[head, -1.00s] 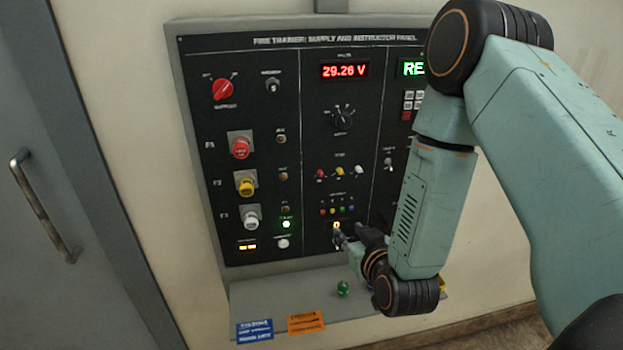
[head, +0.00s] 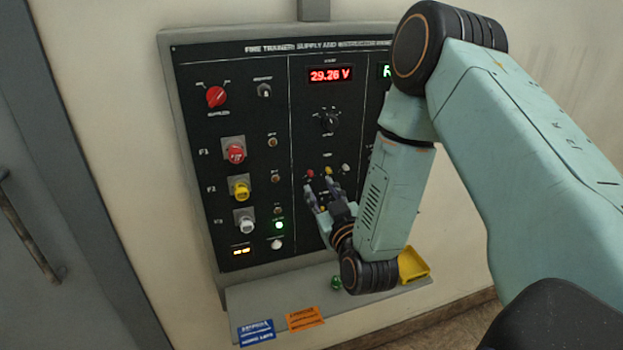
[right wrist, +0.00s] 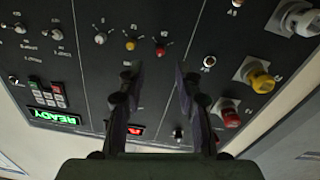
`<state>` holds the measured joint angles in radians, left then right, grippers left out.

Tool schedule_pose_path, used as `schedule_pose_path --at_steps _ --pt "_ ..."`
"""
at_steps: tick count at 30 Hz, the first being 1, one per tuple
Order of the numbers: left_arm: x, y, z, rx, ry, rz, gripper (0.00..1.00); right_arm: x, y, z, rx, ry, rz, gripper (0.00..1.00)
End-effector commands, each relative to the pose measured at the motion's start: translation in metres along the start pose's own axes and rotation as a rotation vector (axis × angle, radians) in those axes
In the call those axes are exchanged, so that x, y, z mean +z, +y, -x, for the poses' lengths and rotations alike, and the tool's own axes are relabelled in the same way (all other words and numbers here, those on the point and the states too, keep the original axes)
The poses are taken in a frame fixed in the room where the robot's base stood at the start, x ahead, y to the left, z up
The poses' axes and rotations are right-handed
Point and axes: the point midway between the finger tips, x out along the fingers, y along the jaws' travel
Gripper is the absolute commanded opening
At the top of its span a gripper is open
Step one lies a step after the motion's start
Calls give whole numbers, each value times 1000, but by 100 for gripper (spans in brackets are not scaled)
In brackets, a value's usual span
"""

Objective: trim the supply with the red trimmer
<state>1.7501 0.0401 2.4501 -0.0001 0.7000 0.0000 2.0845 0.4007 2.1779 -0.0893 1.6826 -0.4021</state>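The supply panel (head: 240,115) stands upright with a red display (head: 330,75) reading 29.26 V. The small red trimmer (head: 310,173) is at the left of a row with a yellow knob (head: 328,171) and a white knob (head: 345,168). My right gripper (head: 321,187) is open and empty, just below this row in the head view. In the right wrist view, the panel appears upside down, and the red trimmer (right wrist: 161,50) shows just beyond the gap between the open fingers (right wrist: 156,70). I see no contact. My left gripper is out of view.
Large red (head: 235,152), yellow (head: 240,187) and white (head: 244,222) fuse knobs protrude at the left. A rotary selector (head: 329,122) is above the trimmers. The shelf (head: 270,295) below carries a green object (head: 336,283) and a yellow tray (head: 412,264).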

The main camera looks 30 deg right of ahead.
Motion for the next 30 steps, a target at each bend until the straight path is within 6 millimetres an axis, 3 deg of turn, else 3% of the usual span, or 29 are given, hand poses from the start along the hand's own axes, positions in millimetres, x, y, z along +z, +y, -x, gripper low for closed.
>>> schedule_pose_path --at_steps 10,22,30 --pt "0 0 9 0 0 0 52 -2 -1 -47 -1 1 1 34" --pt "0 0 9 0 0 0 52 -1 -4 -55 -1 -2 0 34" --pt "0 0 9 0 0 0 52 -1 -4 -55 -1 -2 0 13"
